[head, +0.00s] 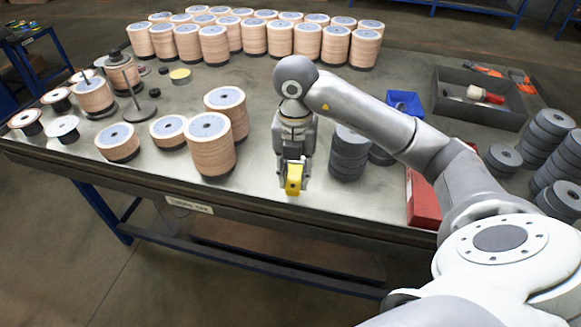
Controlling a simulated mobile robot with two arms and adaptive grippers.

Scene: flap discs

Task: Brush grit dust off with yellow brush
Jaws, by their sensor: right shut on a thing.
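My right gripper (293,172) points down over the front middle of the table and is shut on a yellow brush (294,180). Only the yellow part of the brush shows; its bristles cannot be made out. The brush is at or just above the metal table top (262,205), and I cannot tell whether it touches. No separate grit dust can be made out on the table top. My left gripper is not in view.
Stacks of tan discs (209,146) stand left of the gripper. Grey disc stacks (349,153) stand close on its right. A red box (424,197), a blue bin (404,103) and a dark tray (479,112) with tools lie farther right. The table's front edge is near.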

